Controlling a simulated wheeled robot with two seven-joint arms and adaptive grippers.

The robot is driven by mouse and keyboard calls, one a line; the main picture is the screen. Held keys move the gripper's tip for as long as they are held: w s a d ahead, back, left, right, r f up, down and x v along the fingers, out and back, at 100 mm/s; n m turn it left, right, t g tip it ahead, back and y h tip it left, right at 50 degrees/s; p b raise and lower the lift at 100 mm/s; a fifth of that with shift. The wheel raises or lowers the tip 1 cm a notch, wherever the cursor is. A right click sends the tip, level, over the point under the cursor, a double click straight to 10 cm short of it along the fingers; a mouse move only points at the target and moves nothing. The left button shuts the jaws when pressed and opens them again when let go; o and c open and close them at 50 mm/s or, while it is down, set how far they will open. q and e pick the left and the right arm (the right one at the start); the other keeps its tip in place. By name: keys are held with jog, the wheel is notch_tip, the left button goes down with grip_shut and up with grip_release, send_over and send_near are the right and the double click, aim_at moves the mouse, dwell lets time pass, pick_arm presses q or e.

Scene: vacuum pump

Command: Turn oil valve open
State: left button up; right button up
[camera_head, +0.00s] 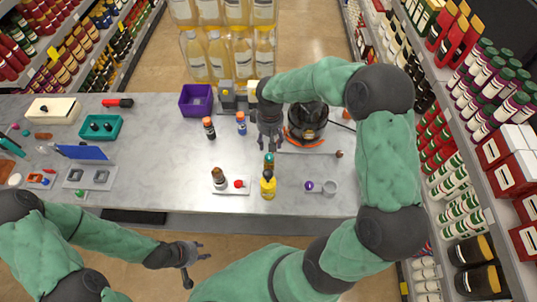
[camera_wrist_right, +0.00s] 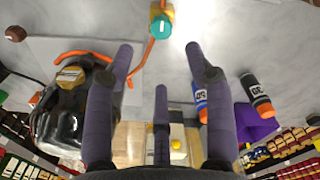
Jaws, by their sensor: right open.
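In the right wrist view, a pale block with a yellow knob (camera_wrist_right: 177,145) shows low between my fingers. I cannot tell which part is the oil valve. My right gripper (camera_head: 269,140) is open and empty above the table, beside a black round device (camera_head: 307,122). Its spread fingers also show in the wrist view (camera_wrist_right: 160,66). My left gripper (camera_head: 194,262) is open and empty in front of the table's near edge.
A purple bin (camera_head: 196,100) stands left of the machine. An orange hose (camera_wrist_right: 150,62) lies near the black device. Shelves flank the table.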

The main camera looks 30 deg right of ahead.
aim_at(270, 156)
notch_tip(270, 156, down, 10)
jog(key=shift+r+b, duration=0.1)
jog(key=shift+b, duration=0.35)
